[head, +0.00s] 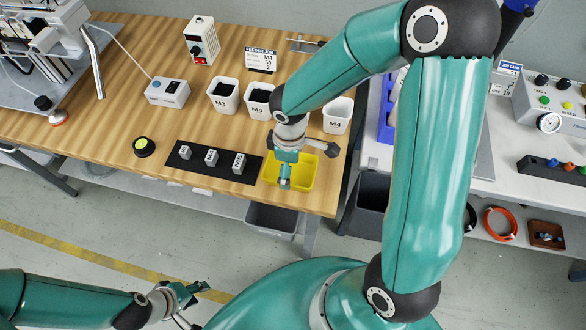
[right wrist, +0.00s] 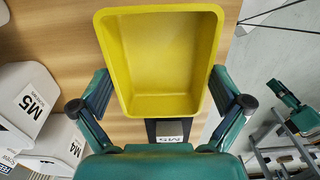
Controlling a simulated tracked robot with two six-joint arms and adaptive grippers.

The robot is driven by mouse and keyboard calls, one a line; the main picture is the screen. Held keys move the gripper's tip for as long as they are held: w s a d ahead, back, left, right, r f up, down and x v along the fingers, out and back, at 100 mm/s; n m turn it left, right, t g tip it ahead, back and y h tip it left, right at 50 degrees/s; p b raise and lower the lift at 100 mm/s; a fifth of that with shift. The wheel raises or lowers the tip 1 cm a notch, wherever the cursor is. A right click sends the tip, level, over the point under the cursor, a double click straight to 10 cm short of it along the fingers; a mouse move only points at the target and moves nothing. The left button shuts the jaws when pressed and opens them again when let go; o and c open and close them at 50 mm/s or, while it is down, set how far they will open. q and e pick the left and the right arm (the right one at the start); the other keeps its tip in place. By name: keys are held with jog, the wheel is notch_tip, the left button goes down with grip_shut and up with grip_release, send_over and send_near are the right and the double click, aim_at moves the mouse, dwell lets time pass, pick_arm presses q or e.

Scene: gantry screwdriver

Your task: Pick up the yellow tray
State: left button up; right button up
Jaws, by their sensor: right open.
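The yellow tray (head: 303,180) sits at the front edge of the wooden table, right of the black block holder. My right gripper (head: 285,180) reaches down over it and hides its middle. In the right wrist view the tray (right wrist: 158,60) looks empty. The open fingers of my right gripper (right wrist: 161,88) stand on its left and right sides, and I cannot tell whether they touch it. My left gripper (head: 192,303) is low at the front left, away from the table, with its fingers apart and empty.
Left of the tray is a black holder (head: 219,169) with labelled metal blocks. White bins (head: 223,96) stand behind, including one (head: 338,115) at the right. A black and yellow-green button (head: 144,147) lies at the left. A second bench (head: 480,176) stands right, across a gap.

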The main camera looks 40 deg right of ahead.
jog(key=shift+f, duration=0.6)
jog(key=c, duration=0.9)
jog(key=shift+o, duration=0.2)
jog(key=shift+r, duration=0.15)
